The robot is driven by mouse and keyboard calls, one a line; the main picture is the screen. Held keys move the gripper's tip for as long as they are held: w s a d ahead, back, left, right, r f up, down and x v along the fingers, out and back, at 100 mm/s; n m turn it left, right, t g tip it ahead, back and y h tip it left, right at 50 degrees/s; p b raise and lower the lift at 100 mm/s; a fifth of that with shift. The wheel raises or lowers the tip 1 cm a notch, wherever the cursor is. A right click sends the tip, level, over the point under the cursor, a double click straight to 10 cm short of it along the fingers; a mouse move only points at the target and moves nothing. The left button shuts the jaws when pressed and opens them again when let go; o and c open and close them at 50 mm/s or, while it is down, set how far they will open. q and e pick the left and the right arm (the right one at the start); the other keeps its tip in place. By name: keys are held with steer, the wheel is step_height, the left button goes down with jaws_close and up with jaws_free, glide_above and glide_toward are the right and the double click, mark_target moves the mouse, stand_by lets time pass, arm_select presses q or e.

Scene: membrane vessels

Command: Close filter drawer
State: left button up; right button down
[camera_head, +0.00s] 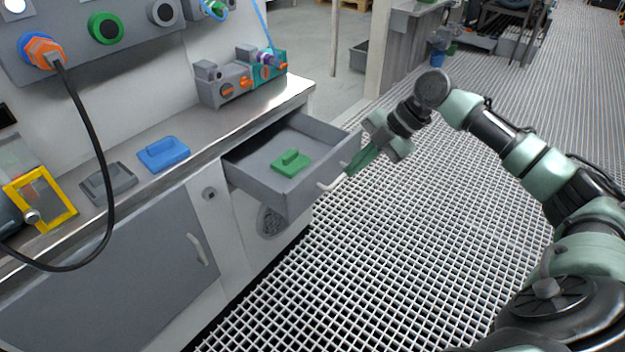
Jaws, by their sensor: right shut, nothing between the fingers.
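The grey filter drawer (262,178) is pulled out from under the steel counter. A green filter block (291,162) lies inside it. The drawer's pale handle (331,184) is on its front face. My right gripper (352,171) is shut and empty, with its fingertips close to the drawer front near the handle. I cannot tell whether it touches the front. My left gripper is not in view.
On the counter (205,146) are a blue block (163,153), a grey block (109,183), a yellow frame (40,199) and grey and teal pump units (222,83). A black cable (104,165) hangs over the front edge. The grating floor (400,260) beside the drawer is clear.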

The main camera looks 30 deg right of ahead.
steer(key=w+a+f, duration=0.4)
steer(key=f, duration=0.1)
steer(key=w+a+f, duration=0.2)
steer(key=shift+w+a+f, duration=0.2)
steer(key=shift+f, duration=0.1)
arm_select(q)
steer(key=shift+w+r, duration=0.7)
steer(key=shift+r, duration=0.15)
steer(key=shift+b, duration=0.3)
arm_select(e)
steer(key=shift+w, duration=0.1)
